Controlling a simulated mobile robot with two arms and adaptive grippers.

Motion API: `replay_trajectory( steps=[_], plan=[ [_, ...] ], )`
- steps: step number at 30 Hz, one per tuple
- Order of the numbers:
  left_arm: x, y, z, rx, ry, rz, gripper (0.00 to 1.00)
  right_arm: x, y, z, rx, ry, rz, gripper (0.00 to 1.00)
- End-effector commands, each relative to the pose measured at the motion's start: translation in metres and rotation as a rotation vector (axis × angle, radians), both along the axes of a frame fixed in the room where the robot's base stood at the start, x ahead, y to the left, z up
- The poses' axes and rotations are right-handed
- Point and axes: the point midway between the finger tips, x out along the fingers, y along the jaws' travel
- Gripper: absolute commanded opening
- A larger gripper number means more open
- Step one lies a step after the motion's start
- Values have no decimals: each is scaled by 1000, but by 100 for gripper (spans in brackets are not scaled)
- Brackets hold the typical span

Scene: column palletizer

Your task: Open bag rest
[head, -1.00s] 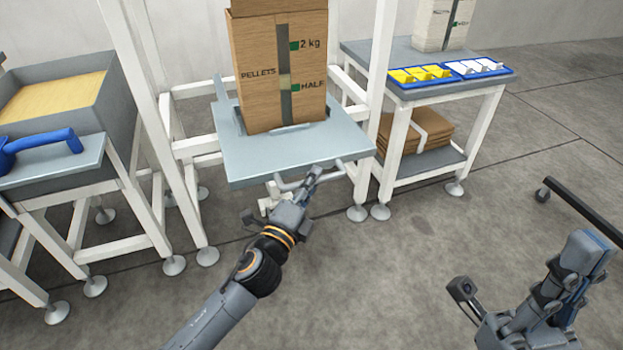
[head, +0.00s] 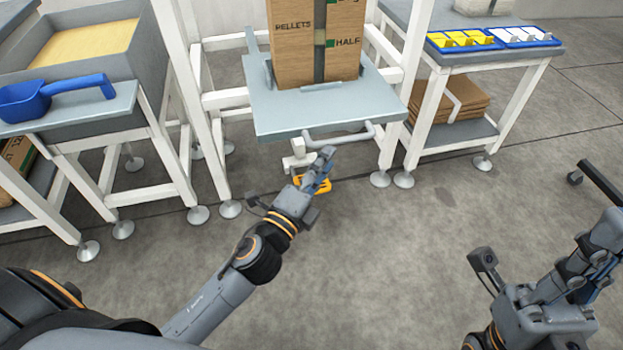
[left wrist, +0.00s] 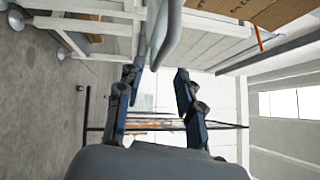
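The bag rest is a grey-blue platform (head: 290,118) on the white frame, with a bar handle (head: 345,138) along its front edge. A cardboard box marked PELLETS (head: 293,50) stands on it. My left gripper (head: 325,160) is just below and in front of the handle. In the left wrist view my left gripper (left wrist: 156,80) has its two fingers spread, with nothing held between them. The grey handle bar (left wrist: 170,35) shows just beyond the fingertips. My right gripper (head: 605,245) is off at the right, far from the platform; its finger opening is unclear.
A yellow-orange part (head: 318,185) and a white fitting (head: 298,160) sit below the platform. At left are a bin (head: 125,62) and a blue scoop (head: 25,103). At right a table carries a blue tray (head: 490,48), with flat cardboard (head: 425,98) below. The floor in front is clear.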

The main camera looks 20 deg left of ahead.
Motion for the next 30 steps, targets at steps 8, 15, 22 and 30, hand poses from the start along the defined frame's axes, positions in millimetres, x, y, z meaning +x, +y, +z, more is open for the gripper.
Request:
replay_trajectory(
  steps=[8,15,22,30],
  plan=[
    [-39,8,-6,-3,1,2,36,0,0,0,0,-1,0,0],
    [-49,10,-7,0,0,1,36,0,0,0,1,-2,0,0],
    [-49,10,-6,1,0,1,36,0,0,0,1,-2,0,0],
    [-49,9,-6,-4,-2,-3,36,0,0,1,1,-2,0,0]
  ],
)
